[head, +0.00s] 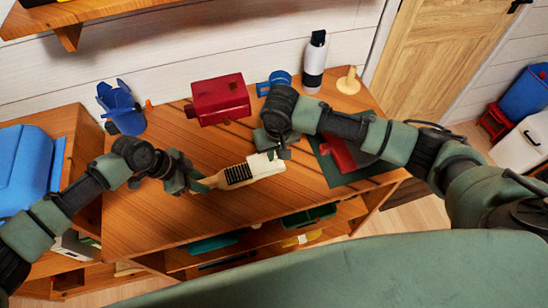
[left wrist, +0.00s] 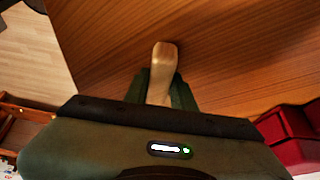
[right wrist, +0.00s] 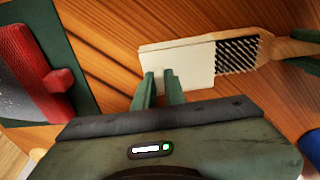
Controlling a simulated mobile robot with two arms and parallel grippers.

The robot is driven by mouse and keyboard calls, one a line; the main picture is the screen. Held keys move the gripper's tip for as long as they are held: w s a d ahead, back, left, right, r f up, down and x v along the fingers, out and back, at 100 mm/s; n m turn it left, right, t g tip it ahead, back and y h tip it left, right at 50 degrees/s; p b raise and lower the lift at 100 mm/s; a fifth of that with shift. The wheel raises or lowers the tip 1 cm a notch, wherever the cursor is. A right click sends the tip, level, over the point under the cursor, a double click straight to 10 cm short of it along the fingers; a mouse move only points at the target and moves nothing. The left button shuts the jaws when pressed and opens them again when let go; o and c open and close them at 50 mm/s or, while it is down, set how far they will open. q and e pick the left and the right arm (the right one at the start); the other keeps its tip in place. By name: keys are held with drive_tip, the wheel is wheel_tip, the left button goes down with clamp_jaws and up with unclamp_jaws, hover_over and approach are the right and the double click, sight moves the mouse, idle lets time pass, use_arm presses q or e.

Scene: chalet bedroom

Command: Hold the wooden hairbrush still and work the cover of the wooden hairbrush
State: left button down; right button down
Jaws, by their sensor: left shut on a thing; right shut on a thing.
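The wooden hairbrush (head: 237,173) is held over the wooden table, its dark bristles showing beside a cream cover (head: 265,166) on its head end. My left gripper (head: 196,184) is shut on the brush's handle, whose end (left wrist: 164,58) shows between the fingers in the left wrist view. My right gripper (head: 274,155) is shut on the cover; in the right wrist view its fingertips (right wrist: 162,82) meet the cover's near edge. In that view the cover (right wrist: 190,66) hides part of the head, and a patch of bristles (right wrist: 237,54) is bare.
A red box (head: 219,99), a blue object (head: 121,106), a white bottle with a black top (head: 314,65) and a pale wooden piece (head: 348,82) stand at the table's back. A red item lies on a dark green mat (head: 335,172) at right. The table's front middle is clear.

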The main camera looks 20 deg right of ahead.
sight(251, 166)
drive_tip(key=shift+s+a, duration=0.2)
drive_tip(key=shift+a, duration=3.4)
drive_tip(key=c, duration=1.4)
unclamp_jaws()
drive_tip(key=shift+d, duration=0.1)
drive_tip(key=shift+c, duration=0.2)
drive_tip(key=shift+r, duration=0.1)
drive_tip(key=r, duration=0.5)
drive_tip(key=shift+s+d+r, duration=0.1)
drive_tip(key=shift+s+r, duration=0.3)
use_arm(q)
drive_tip(key=c, duration=1.1)
unclamp_jaws()
